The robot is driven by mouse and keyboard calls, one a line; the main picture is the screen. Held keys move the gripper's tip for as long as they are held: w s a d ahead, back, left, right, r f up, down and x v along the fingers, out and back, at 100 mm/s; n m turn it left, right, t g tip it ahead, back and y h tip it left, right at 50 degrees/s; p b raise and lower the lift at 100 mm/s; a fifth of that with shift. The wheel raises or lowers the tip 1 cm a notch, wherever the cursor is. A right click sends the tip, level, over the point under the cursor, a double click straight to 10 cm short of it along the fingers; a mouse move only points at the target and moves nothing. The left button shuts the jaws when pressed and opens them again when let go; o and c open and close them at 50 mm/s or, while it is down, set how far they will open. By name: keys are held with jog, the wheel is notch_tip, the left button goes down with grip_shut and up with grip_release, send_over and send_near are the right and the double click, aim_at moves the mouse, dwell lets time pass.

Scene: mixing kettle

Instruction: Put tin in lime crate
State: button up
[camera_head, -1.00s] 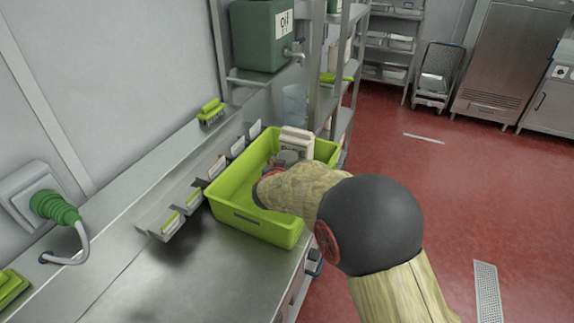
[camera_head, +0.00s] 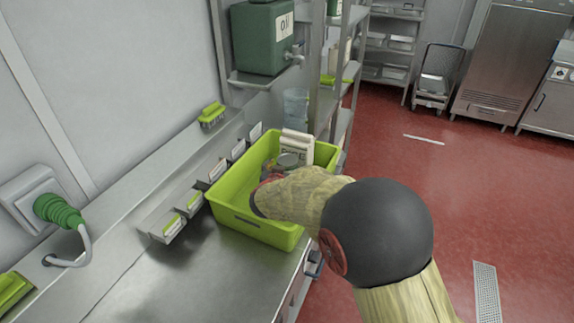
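The lime crate (camera_head: 233,190) stands on the steel counter at the middle of the view. My arm reaches into it from the right. My gripper (camera_head: 268,180) is inside or just over the crate, mostly hidden behind my own wrist, so its fingers cannot be made out. A grey round-topped thing, possibly the tin (camera_head: 289,159), shows just beyond my wrist within the crate outline. I cannot tell whether my gripper touches it. A white carton-like thing (camera_head: 297,144) stands upright at the crate's far end.
The steel counter (camera_head: 205,275) is clear in front of the crate. Small label bins (camera_head: 166,227) line the wall side. A green oil container (camera_head: 262,38) sits on a shelf above. A clear jug (camera_head: 295,105) stands behind the crate. Red floor lies to the right.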

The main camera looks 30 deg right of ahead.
jog(key=p+v, duration=0.1)
jog(key=v, duration=0.3)
jog(key=shift+s+a+r, duration=0.15)
jog(key=shift+s+a, duration=0.1)
jog(key=shift+p, duration=0.3)
